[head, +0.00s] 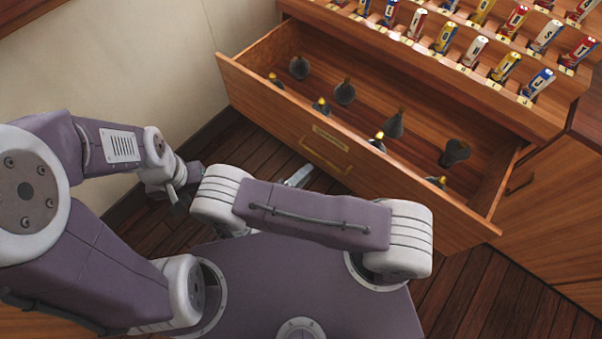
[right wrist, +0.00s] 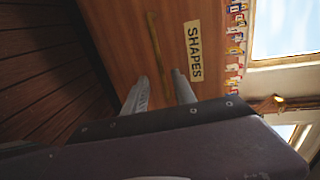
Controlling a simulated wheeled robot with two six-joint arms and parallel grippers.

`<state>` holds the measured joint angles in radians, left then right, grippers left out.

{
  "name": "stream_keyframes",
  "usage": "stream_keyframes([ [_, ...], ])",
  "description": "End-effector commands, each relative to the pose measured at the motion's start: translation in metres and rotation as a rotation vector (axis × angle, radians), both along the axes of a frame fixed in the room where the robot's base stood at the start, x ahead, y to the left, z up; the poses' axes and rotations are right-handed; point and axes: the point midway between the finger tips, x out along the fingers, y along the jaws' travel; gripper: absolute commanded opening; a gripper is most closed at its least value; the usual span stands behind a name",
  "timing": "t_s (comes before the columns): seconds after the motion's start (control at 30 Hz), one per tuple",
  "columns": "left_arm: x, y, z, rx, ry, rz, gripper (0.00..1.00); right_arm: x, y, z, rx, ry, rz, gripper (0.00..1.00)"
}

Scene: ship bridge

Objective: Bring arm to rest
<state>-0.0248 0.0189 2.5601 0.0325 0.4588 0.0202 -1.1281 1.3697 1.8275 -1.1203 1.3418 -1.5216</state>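My right gripper (head: 299,176) shows mostly hidden behind my right arm in the head view, low in front of the open drawer. In the right wrist view its two fingers (right wrist: 161,88) stand apart with nothing held between them. The drawer's brass handle (right wrist: 158,50) lies just beyond the fingertips there; I cannot tell whether they touch it. The handle also shows in the head view (head: 326,157). My left gripper (head: 178,192) hangs at the left, near the wall, partly hidden, and its fingers are too unclear to judge.
The wooden drawer (head: 270,112) is pulled out and holds several dark pieces with yellow tips. Its front carries a label (right wrist: 194,52) reading SHAPES. A rack of coloured tubes (head: 480,50) stands above. The pale wall (head: 150,60) is at left. Dark floorboards (head: 490,290) are clear at right.

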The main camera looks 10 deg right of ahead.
Motion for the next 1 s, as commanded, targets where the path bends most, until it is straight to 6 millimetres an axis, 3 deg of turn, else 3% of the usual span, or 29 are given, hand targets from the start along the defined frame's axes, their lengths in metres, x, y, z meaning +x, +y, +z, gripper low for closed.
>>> stream_keyframes([
  [0.37, 0.0, 0.0, 0.0, 0.0, 0.0, 0.0, 0.36, 0.0, 0.0, 0.0, 0.0, -0.001, -0.001, 0.32],
  [0.47, 0.0, 0.0, 0.0, 0.0, 0.0, 0.0, 0.36, -0.002, -0.01, 0.006, 0.071, -0.034, -0.089, 0.32],
  [0.57, 0.0, 0.0, 0.0, 0.0, 0.0, 0.0, 0.36, -0.015, -0.04, 0.022, 0.297, -0.173, -0.396, 0.32],
  [0.7, 0.0, 0.0, 0.0, 0.0, 0.0, 0.0, 0.36, -0.055, -0.072, 0.046, 0.693, -0.586, -1.075, 0.32],
  [0.83, 0.0, 0.0, 0.0, 0.0, 0.0, 0.0, 0.36, -0.075, -0.073, 0.066, 0.918, -1.056, -1.67, 0.32],
  [1.0, 0.0, 0.0, 0.0, 0.0, 0.0, 0.0, 0.36, -0.072, -0.069, 0.092, 1.012, -1.621, -2.262, 0.32],
])
